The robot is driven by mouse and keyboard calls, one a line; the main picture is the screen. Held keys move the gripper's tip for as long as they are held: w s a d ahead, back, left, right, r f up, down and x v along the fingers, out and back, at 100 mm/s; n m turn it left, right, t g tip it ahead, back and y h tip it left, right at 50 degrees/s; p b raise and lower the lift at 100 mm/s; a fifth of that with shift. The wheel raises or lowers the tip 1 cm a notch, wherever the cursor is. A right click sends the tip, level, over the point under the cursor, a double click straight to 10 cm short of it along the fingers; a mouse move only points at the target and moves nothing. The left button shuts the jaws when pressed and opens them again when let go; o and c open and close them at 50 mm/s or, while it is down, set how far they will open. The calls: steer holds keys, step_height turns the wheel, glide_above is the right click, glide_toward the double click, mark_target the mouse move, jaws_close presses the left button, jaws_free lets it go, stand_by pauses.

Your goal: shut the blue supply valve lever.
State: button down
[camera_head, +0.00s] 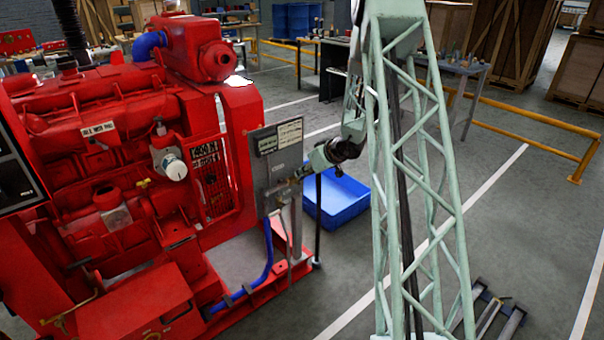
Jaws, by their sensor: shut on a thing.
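My gripper (303,174) reaches in from the right to the lower part of the grey panel (279,155) at the end of the red engine. It is shut at the small pipe and valve fittings (283,195) there, on what appears to be the supply valve lever. The lever is small and mostly hidden by the jaws, so its angle and blue colour cannot be made out. A blue hose (267,258) runs from below the panel down along the red base.
The red engine (100,150) fills the left. A blue crate (340,203) lies on the floor behind the gripper. A thin dark post (318,215) stands close by the panel. Yellow rails (520,122) and wooden crates (505,45) stand at the back; the floor at right is mostly clear.

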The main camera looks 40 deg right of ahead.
steer(key=c, duration=2.6)
jaws_free()
steer(key=shift+c, duration=0.2)
steer(key=shift+s+r, duration=0.1)
steer(key=shift+r, duration=0.05)
steer(key=v, duration=1.1)
steer(key=shift+s+r, duration=0.2)
steer(key=shift+r, duration=0.05)
